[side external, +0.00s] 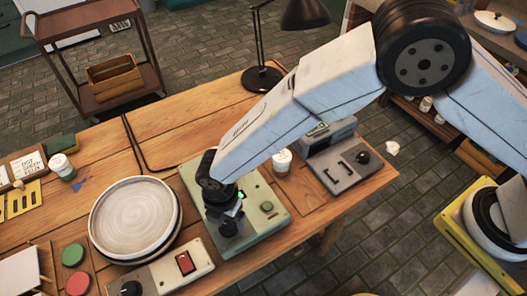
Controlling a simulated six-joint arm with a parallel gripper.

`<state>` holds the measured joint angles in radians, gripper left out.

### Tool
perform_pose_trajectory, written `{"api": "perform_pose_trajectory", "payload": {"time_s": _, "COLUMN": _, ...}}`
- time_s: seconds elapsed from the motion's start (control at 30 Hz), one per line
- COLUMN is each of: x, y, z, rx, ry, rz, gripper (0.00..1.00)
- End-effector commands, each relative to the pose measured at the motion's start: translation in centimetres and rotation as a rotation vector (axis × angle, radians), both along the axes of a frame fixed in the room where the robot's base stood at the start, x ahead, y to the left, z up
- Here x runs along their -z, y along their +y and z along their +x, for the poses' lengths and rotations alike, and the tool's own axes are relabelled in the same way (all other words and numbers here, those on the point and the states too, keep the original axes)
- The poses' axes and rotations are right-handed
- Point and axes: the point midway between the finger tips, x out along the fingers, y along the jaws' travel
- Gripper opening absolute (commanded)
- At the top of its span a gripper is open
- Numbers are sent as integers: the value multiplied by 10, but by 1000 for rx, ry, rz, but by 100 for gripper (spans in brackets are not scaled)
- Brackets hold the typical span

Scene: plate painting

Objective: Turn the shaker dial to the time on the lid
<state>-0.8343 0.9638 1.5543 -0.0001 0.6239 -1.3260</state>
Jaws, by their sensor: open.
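The green shaker box (266,232) stands on the wooden table, with a small lit green display and a round green button (266,207) on its top. My gripper (231,238) is dark and points down over the left-middle of the box, its jaws open. The dark fingers and any black part of the box beneath them run together, so I cannot tell whether they touch. The shaker dial is not clearly visible. A white cup with a pale lid (283,155) stands right behind the box; another lidded cup (60,162) stands at the far left. Lid writing is too small to read.
A grey plate (134,217) on a round base lies left of the shaker. A beige control box (160,275) with a red switch and black knob is in front. A grey device (350,165) stands at the right. A black lamp (262,78) stands at the back.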

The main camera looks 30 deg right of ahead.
Motion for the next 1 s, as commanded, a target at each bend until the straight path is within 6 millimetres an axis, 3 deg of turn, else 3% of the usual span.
{"api": "perform_pose_trajectory", "payload": {"time_s": 0.3, "x": 29, "y": 0, "z": 0, "rx": 0, "ry": 1, "rz": -1, "gripper": 87}}
{"api": "perform_pose_trajectory", "payload": {"time_s": 0.7, "x": 33, "y": 0, "z": 0, "rx": 0, "ry": -1, "rz": 1, "gripper": 87}}
{"api": "perform_pose_trajectory", "payload": {"time_s": 0.9, "x": 33, "y": 0, "z": 0, "rx": 0, "ry": -1, "rz": 1, "gripper": 24}}
{"api": "perform_pose_trajectory", "payload": {"time_s": 0.97, "x": 33, "y": 0, "z": 0, "rx": 0, "ry": 0, "rz": 0, "gripper": 5}}
{"api": "perform_pose_trajectory", "payload": {"time_s": 1.0, "x": 33, "y": 0, "z": 0, "rx": 0, "ry": -1, "rz": 1, "gripper": 0}}
